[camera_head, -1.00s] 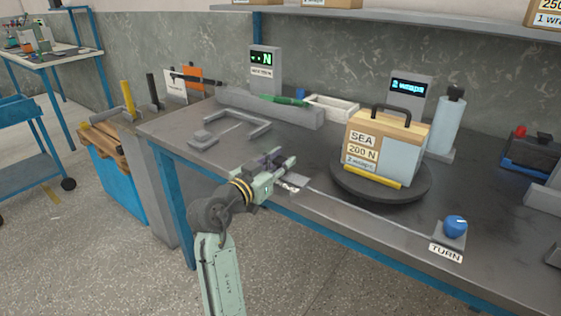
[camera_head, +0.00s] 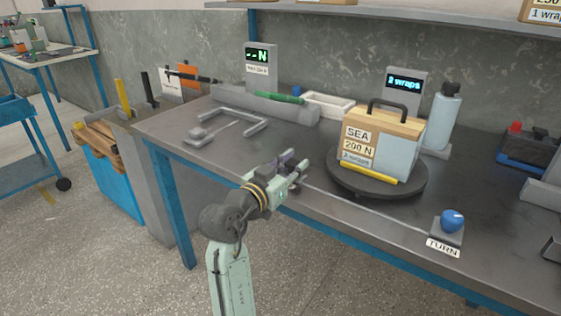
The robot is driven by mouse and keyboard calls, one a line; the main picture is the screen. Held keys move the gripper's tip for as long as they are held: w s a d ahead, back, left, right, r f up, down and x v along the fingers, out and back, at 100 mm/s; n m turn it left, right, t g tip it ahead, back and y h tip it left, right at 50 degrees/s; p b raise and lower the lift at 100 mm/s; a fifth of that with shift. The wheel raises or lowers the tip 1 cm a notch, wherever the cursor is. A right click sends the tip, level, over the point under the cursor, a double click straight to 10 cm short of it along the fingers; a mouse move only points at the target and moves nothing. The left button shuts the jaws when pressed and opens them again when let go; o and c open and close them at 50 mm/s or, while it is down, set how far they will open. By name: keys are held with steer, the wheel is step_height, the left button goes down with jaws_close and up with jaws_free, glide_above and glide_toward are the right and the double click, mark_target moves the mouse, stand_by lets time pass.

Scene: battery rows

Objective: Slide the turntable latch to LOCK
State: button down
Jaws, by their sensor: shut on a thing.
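The dark round turntable (camera_head: 414,190) sits on the bench and bears a wooden-topped box (camera_head: 400,155) marked SEA, 200 N, 2 wraps. My gripper (camera_head: 298,168) is at the bench's front edge, left of the turntable and apart from its disc. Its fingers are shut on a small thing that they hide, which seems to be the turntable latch. The latch and its LOCK marking cannot be made out behind the gripper.
A blue TURN knob (camera_head: 452,221) stands at the front right. A grey frame (camera_head: 240,122), a green-handled tool (camera_head: 281,97) and a white tray (camera_head: 330,104) lie further back. A bottle (camera_head: 443,122) stands behind the box. The bench left of the gripper is mostly clear.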

steer(key=shift+s+d, duration=0.15)
steer(key=shift+d, duration=0.1)
steer(key=c, duration=1.3)
jaws_free()
steer(key=shift+s+a, duration=0.15)
steer(key=shift+a, duration=0.05)
steer(key=v, duration=1.1)
steer(key=shift+s+a, duration=0.1)
steer(key=shift+s, duration=0.15)
